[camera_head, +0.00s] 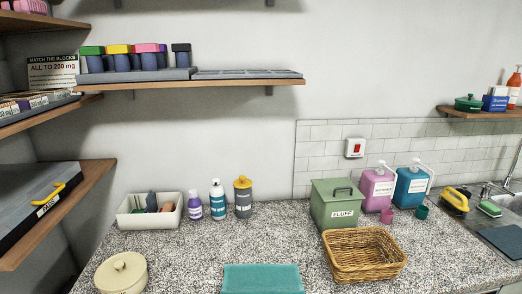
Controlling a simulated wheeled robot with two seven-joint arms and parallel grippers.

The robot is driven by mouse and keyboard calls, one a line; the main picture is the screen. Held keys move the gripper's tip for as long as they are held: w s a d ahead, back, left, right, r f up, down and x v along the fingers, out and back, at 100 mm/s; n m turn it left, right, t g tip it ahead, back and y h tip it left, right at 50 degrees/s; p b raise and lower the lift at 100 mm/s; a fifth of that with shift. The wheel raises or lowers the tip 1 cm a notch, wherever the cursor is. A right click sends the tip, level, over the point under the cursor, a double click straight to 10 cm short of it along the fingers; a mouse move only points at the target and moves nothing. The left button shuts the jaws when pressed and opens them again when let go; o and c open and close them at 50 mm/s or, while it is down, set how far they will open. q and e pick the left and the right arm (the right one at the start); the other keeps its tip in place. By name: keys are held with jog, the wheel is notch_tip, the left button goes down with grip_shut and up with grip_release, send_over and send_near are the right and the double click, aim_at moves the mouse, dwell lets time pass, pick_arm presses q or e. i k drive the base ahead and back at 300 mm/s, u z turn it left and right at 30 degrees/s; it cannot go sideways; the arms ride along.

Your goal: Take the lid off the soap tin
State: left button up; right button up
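A grey canister (243,199) with a yellow knobbed top stands at the back, closed. No label reading "soap" is legible, so I cannot tell for sure which is the soap tin. Neither of my grippers is in view.
A wicker basket (363,253) stands before the green tin, and a teal thing (262,278) lies at the front edge. A white bin (149,211), bottles (217,200) and pump dispensers (411,185) line the back. Speckled counter (200,255) is clear between them. Shelves (190,83) overhang.

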aim_at(120, 272)
jog(key=z, duration=2.05)
jog(key=k, duration=1)
jog(key=u, duration=1.95)
jog(key=i, duration=0.45)
jog(key=z, duration=0.15)
